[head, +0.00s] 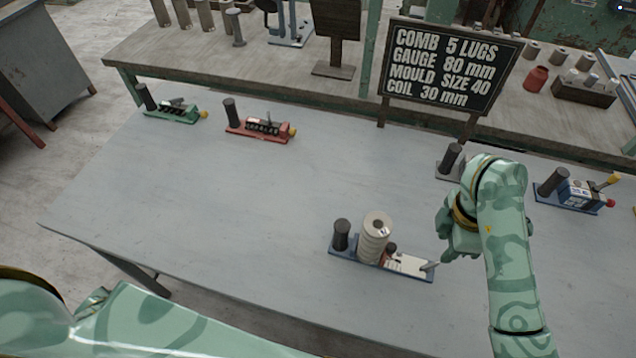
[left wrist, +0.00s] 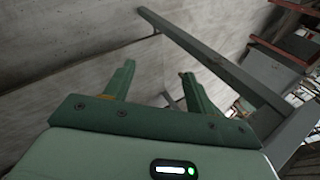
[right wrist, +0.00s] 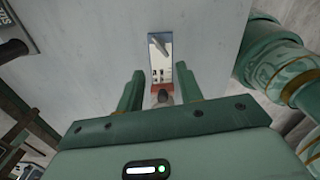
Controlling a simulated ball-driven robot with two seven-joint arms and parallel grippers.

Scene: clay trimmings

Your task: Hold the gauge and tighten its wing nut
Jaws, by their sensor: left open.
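No part is labelled as the gauge or its wing nut clearly enough to be sure. The nearest fixture is a blue base (head: 345,262) with a dark knob (head: 341,236), a stack of cream discs (head: 376,240), a small dark red part, a white plate and a grey lever (head: 430,266). My right gripper (head: 447,235) is just right of the lever end. In the right wrist view it is open (right wrist: 160,72), with the blue base (right wrist: 177,66) beyond and between its fingers. My left gripper (left wrist: 160,84) is open and empty over the floor, away from the fixtures.
A green fixture (head: 172,112) and a red fixture (head: 262,128) stand at the back left. A blue fixture (head: 570,193) stands at the right, and a grey one (head: 447,172) is partly behind my right arm. A sign (head: 447,66) stands behind. The table (head: 200,200) is clear at the left.

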